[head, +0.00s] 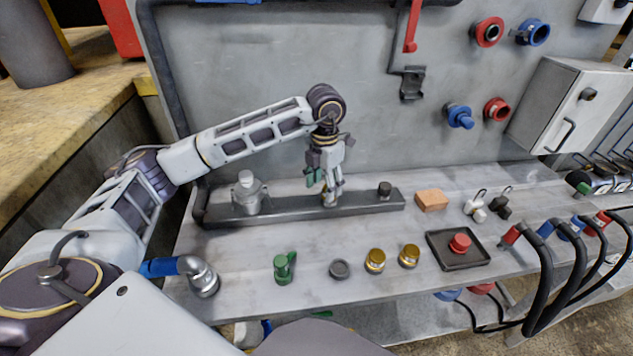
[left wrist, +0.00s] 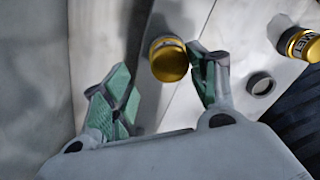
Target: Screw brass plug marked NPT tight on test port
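A brass plug (head: 329,199) stands upright on the dark bar (head: 270,208) at the back of the bench, where the test port would be; the port under it is hidden. My left gripper (head: 329,186) is directly above it, pointing down. In the left wrist view the plug's round gold top (left wrist: 168,60) lies between the green-padded fingers (left wrist: 165,90), nearer the right finger, with a clear gap to the left one. The fingers are apart. Any marking on this plug is hidden. My right gripper is not in view.
Two other brass plugs (head: 375,261) (head: 409,256) stand on the front bench; one shows partly legible lettering (left wrist: 303,44) in the wrist view. A grey ring (head: 340,269), green fitting (head: 284,268) and black tray (head: 446,256) are nearby. A grey valve-like part (head: 248,192) stands left on the bar.

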